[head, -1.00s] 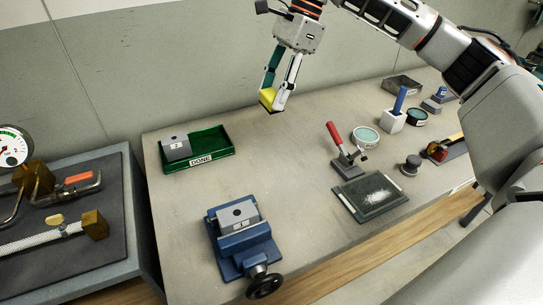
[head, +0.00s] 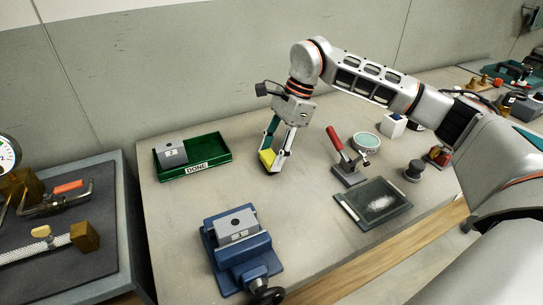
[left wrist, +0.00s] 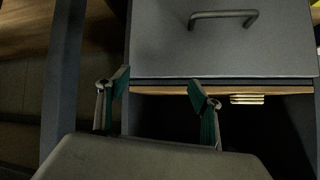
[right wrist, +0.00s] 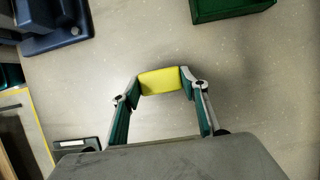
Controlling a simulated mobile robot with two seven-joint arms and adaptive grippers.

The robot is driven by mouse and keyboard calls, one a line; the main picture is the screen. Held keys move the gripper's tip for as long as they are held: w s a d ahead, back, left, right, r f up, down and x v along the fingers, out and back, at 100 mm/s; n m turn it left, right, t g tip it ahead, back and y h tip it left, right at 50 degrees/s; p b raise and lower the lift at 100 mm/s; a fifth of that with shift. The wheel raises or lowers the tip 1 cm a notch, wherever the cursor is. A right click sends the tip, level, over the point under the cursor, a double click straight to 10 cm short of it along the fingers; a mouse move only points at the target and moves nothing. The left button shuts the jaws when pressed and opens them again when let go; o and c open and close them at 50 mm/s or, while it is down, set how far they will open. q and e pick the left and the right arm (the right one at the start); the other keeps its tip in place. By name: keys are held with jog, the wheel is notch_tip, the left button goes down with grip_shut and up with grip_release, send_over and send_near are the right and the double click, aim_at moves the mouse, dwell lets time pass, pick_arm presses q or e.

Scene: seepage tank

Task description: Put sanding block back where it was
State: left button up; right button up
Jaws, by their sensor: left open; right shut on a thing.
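The yellow sanding block (head: 267,157) is held between the fingers of my right gripper (head: 274,160), low over the bare middle of the bench. In the right wrist view the block (right wrist: 161,81) spans the gap between the fingertips (right wrist: 160,84). I cannot tell whether its underside touches the bench top. My left gripper (left wrist: 158,92) is open and empty in the left wrist view, in front of a grey drawer with a handle. The left gripper does not show in the head view.
A green DONE tray (head: 210,160) with a grey block stands left of the right gripper. A blue vise (head: 240,262) holding another grey block is nearer the front. A red-handled clamp (head: 346,160) and a dark plate with white powder (head: 372,203) are to the right.

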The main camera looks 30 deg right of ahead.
jog(key=shift+f, duration=0.35)
jog(key=shift+f, duration=0.15)
jog(key=o, duration=1)
jog(key=p+v, duration=0.1)
jog(key=v, duration=1.1)
jog(key=shift+p, duration=0.3)
